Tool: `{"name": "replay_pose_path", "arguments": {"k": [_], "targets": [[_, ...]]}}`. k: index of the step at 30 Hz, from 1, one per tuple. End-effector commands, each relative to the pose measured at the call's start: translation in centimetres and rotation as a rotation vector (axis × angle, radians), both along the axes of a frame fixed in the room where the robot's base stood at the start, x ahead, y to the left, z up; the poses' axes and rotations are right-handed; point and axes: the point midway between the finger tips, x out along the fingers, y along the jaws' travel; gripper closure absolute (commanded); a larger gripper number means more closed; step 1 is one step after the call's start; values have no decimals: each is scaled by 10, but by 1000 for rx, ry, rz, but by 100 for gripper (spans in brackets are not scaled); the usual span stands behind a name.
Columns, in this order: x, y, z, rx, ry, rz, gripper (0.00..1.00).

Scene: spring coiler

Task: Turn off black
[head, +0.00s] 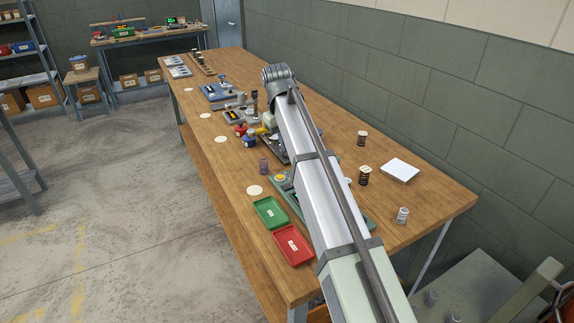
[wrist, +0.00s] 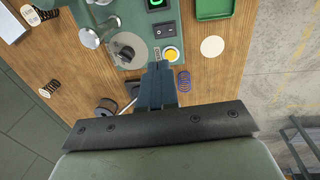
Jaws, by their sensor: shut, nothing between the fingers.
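In the wrist view a black knob (wrist: 125,50) sits on a grey round plate on the green machine panel (wrist: 118,14). A round yellow button (wrist: 170,55) is on the same panel, to the right of the knob. A black switch or display with a green lit mark (wrist: 155,4) is at the top edge. My gripper (wrist: 158,68) is shut and empty, its tips just below the yellow button in the picture; I cannot tell whether they touch. In the head view my arm hides the gripper and most of the panel; the yellow button (head: 280,177) shows beside it.
A green tray (head: 270,212) and a red tray (head: 294,245) lie at the near left table edge. Dark springs (head: 364,176) and a white pad (head: 400,169) stand to the right. A dark spool (wrist: 106,107) and a purple coil (wrist: 184,82) flank my gripper.

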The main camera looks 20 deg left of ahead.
Motion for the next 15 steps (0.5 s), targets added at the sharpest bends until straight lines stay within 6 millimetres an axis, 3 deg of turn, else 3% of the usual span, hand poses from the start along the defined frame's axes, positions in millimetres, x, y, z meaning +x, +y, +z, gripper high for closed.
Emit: {"name": "replay_pose_path", "arguments": {"k": [10, 15], "targets": [[1, -1, -2, 0, 0, 1, 100], [2, -3, -17, -1, 1, 0, 100]]}}
